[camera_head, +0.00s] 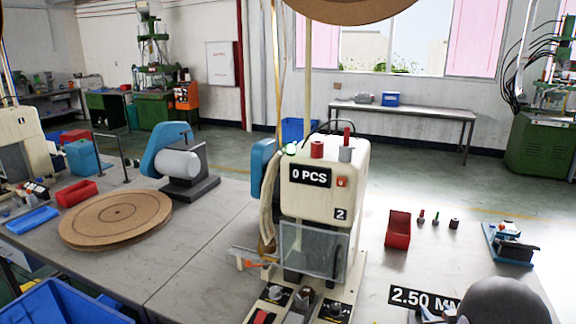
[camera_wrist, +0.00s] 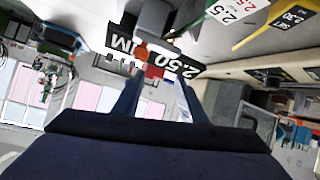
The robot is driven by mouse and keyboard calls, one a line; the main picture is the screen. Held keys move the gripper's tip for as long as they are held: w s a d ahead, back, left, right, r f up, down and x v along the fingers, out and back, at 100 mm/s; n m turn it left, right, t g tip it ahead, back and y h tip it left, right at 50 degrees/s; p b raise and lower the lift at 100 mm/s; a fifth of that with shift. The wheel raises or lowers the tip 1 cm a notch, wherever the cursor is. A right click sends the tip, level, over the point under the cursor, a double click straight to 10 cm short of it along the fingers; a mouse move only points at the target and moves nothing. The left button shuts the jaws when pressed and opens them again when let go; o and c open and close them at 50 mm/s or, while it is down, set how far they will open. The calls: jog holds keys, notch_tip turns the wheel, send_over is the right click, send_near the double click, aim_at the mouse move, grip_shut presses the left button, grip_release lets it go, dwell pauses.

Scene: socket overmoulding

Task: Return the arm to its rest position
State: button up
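My gripper (camera_wrist: 157,75) shows in the wrist view with its two blue-grey fingers apart. A small red piece (camera_wrist: 153,71) appears between the fingertips; I cannot tell whether it is near them or farther off, and no grip on it is visible. Behind the fingertips is the black "2.50 MM" sign (camera_wrist: 185,63), seen upside down. In the head view the same sign (camera_head: 408,297) is at the lower right, partly covered by a rounded grey shape that seems to be part of my arm.
A round wooden reel (camera_head: 115,217) lies left.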

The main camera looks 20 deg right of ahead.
jog(key=w+a+r+n+g+y+p, duration=0.1)
jog(key=w+a+g+y, duration=0.15)
jog(key=a, duration=0.75)
jog(key=w+a+g+y+p, duration=0.15)
jog(key=w+a, duration=0.25)
jog(key=a, duration=0.6)
jog(key=s+a+n+g+y, duration=0.1)
jog(key=s+a, duration=0.3)
jog(key=a, duration=0.4)
jog(key=s+a+n+g+y, duration=0.1)
jog(key=s+a+g, duration=0.2)
jog(key=a, duration=0.6)
jog(key=s+a+r+n+g+y, duration=0.1)
jog(key=s+a+g, duration=0.1)
jog(key=s+a, duration=0.5)
jog(key=shift+a, duration=1.25)
jog(key=shift+r, duration=0.1)
